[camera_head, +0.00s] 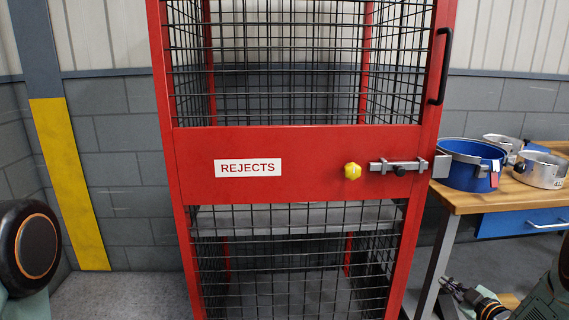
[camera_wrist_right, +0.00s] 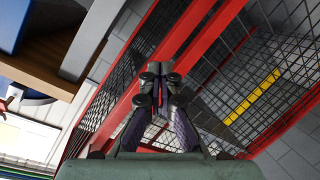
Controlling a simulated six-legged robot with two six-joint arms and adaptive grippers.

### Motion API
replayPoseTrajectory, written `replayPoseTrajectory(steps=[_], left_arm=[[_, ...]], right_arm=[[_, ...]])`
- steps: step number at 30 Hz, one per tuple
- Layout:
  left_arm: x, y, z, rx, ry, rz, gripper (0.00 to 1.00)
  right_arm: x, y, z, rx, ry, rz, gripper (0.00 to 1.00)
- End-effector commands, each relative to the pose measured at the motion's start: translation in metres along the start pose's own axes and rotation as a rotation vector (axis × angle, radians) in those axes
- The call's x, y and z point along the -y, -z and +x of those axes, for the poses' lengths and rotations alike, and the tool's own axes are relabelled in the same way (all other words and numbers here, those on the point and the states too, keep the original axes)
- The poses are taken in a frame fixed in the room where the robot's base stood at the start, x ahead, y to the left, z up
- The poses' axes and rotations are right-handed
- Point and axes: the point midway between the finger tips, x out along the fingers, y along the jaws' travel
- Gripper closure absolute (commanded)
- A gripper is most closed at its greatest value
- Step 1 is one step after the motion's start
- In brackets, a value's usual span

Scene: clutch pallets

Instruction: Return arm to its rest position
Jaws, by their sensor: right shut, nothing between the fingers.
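My right gripper (camera_head: 452,287) is low at the right of the head view, in front of the workbench's lower part and right of the red cage (camera_head: 300,140). In the right wrist view its fingers (camera_wrist_right: 160,82) are together, shut and empty, with the cage's red frame and black mesh behind them. It appears apart from the cage. My left gripper is not in view.
The cage door has a REJECTS sign (camera_head: 248,168), a yellow knob (camera_head: 352,171), a grey sliding bolt (camera_head: 398,166) and a black handle (camera_head: 441,65). A workbench (camera_head: 495,198) at right holds a blue pot (camera_head: 455,172) and metal parts (camera_head: 540,169). Floor shows left of the cage.

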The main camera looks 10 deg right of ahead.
Motion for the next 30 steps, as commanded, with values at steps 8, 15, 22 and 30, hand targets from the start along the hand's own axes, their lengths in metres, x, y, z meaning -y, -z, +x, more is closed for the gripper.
replayPoseTrajectory(steps=[8, 15, 22, 30], left_arm=[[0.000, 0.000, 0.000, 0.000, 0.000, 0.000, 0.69], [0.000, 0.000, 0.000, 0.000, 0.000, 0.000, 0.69], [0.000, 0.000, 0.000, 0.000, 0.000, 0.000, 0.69], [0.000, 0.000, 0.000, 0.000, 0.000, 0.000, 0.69]], right_arm=[[0.176, -0.012, -0.053, 0.384, 0.160, 0.508, 1.00], [0.293, -0.003, -0.156, 0.758, 0.265, 0.737, 1.00], [0.355, 0.018, -0.289, 1.122, 0.332, 0.772, 1.00], [0.362, 0.044, -0.379, 1.292, 0.411, 0.624, 1.00]])
